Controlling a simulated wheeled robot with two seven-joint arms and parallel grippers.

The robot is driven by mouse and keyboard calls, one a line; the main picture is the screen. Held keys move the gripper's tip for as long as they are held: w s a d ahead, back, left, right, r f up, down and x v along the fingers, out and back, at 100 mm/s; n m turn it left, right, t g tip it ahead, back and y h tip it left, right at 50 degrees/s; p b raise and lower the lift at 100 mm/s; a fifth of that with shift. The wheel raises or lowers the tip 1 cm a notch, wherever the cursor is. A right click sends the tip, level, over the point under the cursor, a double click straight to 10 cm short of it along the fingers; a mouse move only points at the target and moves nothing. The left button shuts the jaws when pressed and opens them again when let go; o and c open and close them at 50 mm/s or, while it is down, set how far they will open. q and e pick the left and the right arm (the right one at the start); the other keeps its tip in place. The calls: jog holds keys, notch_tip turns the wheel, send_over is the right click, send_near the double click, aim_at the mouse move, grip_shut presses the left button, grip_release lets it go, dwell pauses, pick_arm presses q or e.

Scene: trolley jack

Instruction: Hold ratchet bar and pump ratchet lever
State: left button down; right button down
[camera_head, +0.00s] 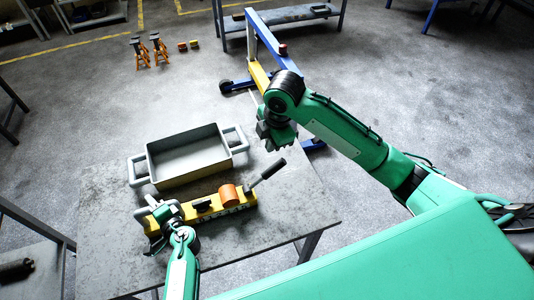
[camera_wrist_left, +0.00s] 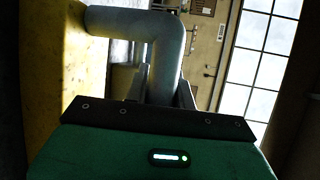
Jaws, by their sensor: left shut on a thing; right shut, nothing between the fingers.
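The yellow ratchet bar (camera_head: 213,207) lies on the table, with an orange cylinder (camera_head: 228,195) on its top. The ratchet lever (camera_head: 269,172) has a black grip and rises tilted at the bar's right end. My left gripper (camera_head: 160,213) is at the bar's left end, shut on its grey bent handle. In the left wrist view this handle (camera_wrist_left: 165,50) runs out from the yellow bar side (camera_wrist_left: 58,60) and bends down between the fingers. My right gripper (camera_head: 274,142) is shut and empty, above and beyond the lever, apart from it.
A grey tray (camera_head: 158,172) with side handles stands on the table (camera_head: 105,225) just behind the bar. A blue and yellow jack frame (camera_head: 262,45) stands on the floor beyond. Orange stands (camera_head: 160,48) are farther back. The table's front left is bare.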

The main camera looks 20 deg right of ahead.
send_over(271, 169)
jog(key=s+a, duration=0.2)
notch_tip(271, 169, down, 8)
jog(key=f, duration=0.1)
jog(key=d+f, duration=0.1)
jog(key=w+f, duration=0.1)
jog(key=shift+w+d+f, duration=0.1)
jog(key=shift+d+f, duration=0.15)
jog(key=shift+d, duration=0.1)
jog(key=shift+w+d+f, duration=0.1)
jog(key=shift+d+f, duration=0.25)
jog(key=shift+f, duration=0.05)
jog(key=shift+d+f, duration=0.1)
